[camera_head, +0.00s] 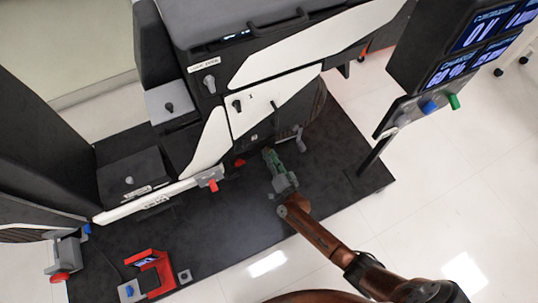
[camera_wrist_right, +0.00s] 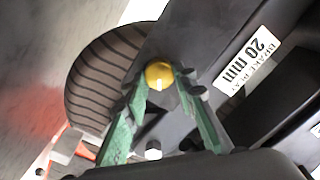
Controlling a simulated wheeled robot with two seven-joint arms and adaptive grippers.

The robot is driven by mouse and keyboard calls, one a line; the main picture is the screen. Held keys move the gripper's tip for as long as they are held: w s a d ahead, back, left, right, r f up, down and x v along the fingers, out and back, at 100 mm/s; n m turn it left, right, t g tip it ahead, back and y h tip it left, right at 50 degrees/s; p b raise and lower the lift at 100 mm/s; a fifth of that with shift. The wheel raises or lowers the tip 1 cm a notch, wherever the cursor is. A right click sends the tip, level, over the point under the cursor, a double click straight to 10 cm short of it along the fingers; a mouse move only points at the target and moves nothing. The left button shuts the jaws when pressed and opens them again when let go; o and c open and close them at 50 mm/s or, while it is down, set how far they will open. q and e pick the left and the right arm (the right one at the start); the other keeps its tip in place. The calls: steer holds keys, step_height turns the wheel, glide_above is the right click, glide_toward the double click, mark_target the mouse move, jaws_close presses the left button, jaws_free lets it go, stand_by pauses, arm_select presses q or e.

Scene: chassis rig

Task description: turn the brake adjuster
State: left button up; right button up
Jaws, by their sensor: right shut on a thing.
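The brake adjuster is a round yellow knob (camera_wrist_right: 159,75) with a pale mark on its face, on a dark bar in the right wrist view. My right gripper (camera_wrist_right: 160,82) has its green fingers on either side of the knob, with the tips closed on it. In the head view my right gripper (camera_head: 268,154) reaches in low beside the rig's white-panelled side; the knob is hidden there. A white label (camera_wrist_right: 248,60) beside the knob reads "20 mm" and "brake play". My left gripper is not in view.
A ribbed dark wheel (camera_wrist_right: 100,75) lies close behind the fingers. In the head view, a grey lever (camera_head: 299,138) and a red-tipped handle (camera_head: 211,183) flank the gripper. A display post (camera_head: 440,60) stands at right. The dark mat (camera_head: 340,150) is clear to the gripper's right.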

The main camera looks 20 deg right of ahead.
steer(key=shift+d+m, duration=0.1)
steer(key=shift+m, duration=0.2)
stand_by(0.4)
steer(key=o, duration=1.2)
steer(key=shift+c, duration=0.2)
steer(key=s, duration=1.2)
steer(key=shift+d, duration=0.15)
